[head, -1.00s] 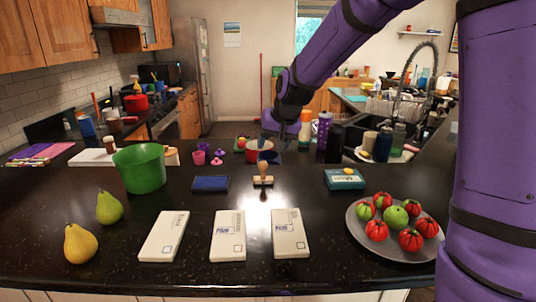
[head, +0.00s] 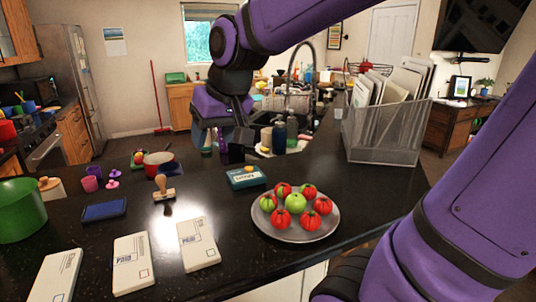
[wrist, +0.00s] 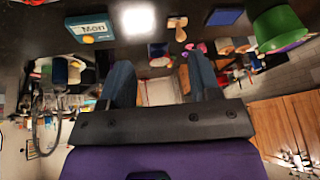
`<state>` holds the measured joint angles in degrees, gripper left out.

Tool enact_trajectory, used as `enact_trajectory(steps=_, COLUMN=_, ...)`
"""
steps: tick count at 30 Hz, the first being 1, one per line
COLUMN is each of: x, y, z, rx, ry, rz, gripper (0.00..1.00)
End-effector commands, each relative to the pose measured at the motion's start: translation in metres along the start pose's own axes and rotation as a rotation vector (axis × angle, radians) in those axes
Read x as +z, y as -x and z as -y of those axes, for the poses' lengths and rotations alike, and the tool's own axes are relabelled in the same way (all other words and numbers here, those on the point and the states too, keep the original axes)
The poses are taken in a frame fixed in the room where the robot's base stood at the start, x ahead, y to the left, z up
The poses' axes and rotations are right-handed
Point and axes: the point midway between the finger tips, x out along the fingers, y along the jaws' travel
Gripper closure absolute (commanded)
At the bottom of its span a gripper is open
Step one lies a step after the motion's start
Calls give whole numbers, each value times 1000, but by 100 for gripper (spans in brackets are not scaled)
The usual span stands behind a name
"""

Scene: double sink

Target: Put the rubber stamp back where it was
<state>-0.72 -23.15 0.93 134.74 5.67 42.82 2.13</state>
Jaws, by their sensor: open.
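The rubber stamp (head: 164,190) has a wooden handle and stands upright on the dark counter, right of the blue ink pad (head: 104,210). It also shows at the top of the wrist view (wrist: 178,28). The ink pad shows there too (wrist: 224,17). My gripper (head: 238,148) is raised over the counter's far side, behind the teal box, and clear of the stamp. In the wrist view its two fingers (wrist: 160,75) are spread apart with nothing held between them.
Several envelope stacks (head: 131,264) lie in front of the stamp. A teal box (head: 246,178) and a plate of tomatoes (head: 296,238) are to the right. A mesh file holder (head: 385,135) stands farther right. A green pot (head: 20,212) is at left.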

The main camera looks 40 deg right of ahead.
Motion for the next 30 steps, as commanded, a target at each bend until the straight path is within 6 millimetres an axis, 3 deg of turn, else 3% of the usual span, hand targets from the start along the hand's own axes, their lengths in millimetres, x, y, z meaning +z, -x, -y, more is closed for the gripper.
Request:
enact_trajectory(steps=6, x=68, y=38, z=-15, rx=37, ry=48, rz=-16, gripper=43)
enact_trajectory(steps=12, x=108, y=50, z=-24, rx=63, ry=73, rz=-18, gripper=43)
enact_trajectory(steps=18, x=120, y=53, z=-27, rx=71, ry=81, rz=-17, gripper=43)
enact_trajectory(steps=30, x=120, y=52, z=-27, rx=71, ry=81, rz=-17, gripper=45)
